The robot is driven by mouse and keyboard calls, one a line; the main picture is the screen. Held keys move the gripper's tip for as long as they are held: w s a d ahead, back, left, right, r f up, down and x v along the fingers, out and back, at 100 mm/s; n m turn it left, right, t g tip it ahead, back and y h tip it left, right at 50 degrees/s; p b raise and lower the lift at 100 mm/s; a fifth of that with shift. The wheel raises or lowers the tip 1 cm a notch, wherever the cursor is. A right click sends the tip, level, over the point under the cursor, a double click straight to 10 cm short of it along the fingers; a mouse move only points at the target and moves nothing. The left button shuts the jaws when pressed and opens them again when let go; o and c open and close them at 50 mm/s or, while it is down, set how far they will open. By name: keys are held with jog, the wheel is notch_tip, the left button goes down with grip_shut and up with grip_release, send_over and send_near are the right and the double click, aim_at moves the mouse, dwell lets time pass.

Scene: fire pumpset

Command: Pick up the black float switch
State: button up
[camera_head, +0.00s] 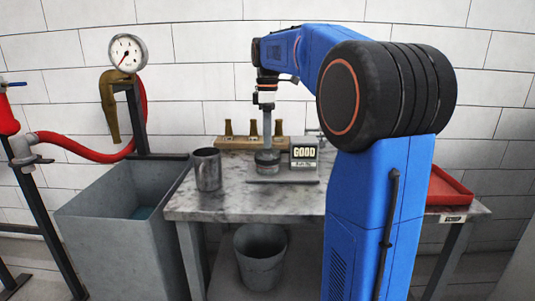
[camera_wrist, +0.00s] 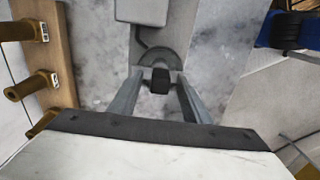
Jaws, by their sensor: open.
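A small black block, which looks like the black float switch (camera_wrist: 160,80), shows in the wrist view between the tips of my gripper's two grey fingers. It is at a round grey fixture (camera_wrist: 154,57) that stands on the test stand's plate. My gripper (camera_head: 267,146) points straight down over the round fixture (camera_head: 267,162) in the head view. In the wrist view my gripper (camera_wrist: 160,74) is open, with a finger on each side of the black block. I cannot tell whether the fingers touch it. The switch cannot be made out in the head view.
A wooden rack (camera_head: 236,143) with brass nozzles is behind. A metal cup (camera_head: 207,170) stands left on the marble table (camera_head: 225,205). A red tray (camera_head: 449,188) is at right, a grey tank (camera_head: 120,230) at left.

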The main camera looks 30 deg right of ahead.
jog(key=shift+f, duration=0.4)
grip_shut()
jog(key=shift+r, duration=0.1)
notch_tip(320, 180, up, 18)
jog(key=shift+r, duration=0.15)
dwell(1.9)
